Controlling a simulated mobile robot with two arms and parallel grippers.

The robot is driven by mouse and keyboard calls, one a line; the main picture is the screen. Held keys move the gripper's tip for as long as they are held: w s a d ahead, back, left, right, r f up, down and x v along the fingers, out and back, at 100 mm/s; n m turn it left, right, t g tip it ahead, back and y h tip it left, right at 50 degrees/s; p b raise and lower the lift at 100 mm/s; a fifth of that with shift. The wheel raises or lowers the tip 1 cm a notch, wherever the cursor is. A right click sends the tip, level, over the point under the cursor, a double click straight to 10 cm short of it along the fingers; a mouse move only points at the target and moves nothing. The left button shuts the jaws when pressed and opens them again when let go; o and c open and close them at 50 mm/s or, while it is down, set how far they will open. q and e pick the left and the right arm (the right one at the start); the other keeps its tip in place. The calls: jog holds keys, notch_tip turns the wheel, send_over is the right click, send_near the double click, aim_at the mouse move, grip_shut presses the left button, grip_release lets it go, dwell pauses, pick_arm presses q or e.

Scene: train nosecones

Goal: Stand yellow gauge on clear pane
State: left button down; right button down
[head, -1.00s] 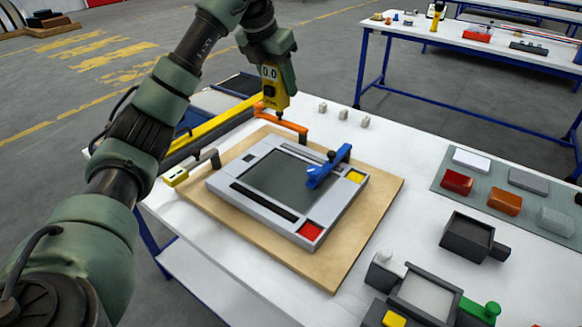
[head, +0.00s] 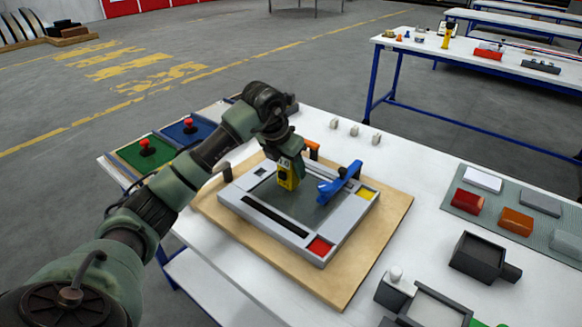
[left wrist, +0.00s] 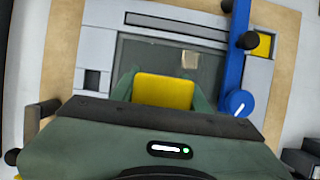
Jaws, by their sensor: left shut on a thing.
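The yellow gauge (head: 287,179) is held upright in my left gripper (head: 290,166), over the dark clear pane (head: 306,206). The pane lies inside a grey frame (head: 273,232) on a wooden board. I cannot tell whether the gauge's foot touches the pane. In the left wrist view the yellow gauge (left wrist: 164,91) sits between the green fingers, with the pane (left wrist: 140,52) around and beyond it. My right gripper is not in view.
A blue clamp (head: 340,184) reaches over the pane's right side. An orange clamp (head: 313,148) stands behind the frame. The frame carries red (head: 319,246) and yellow (head: 367,193) corner patches. Blocks on a grey mat and dark trays stand to the right.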

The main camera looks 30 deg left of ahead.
pick_arm(q)
jog(key=shift+f, duration=0.3)
jog(key=shift+f, duration=0.15)
jog(key=c, duration=0.7)
grip_release()
jog(key=shift+r, duration=0.25)
jog(key=b+v, duration=0.1)
jog(key=v, duration=1)
jog(key=shift+s+r, duration=0.15)
jog(key=shift+r, duration=0.25)
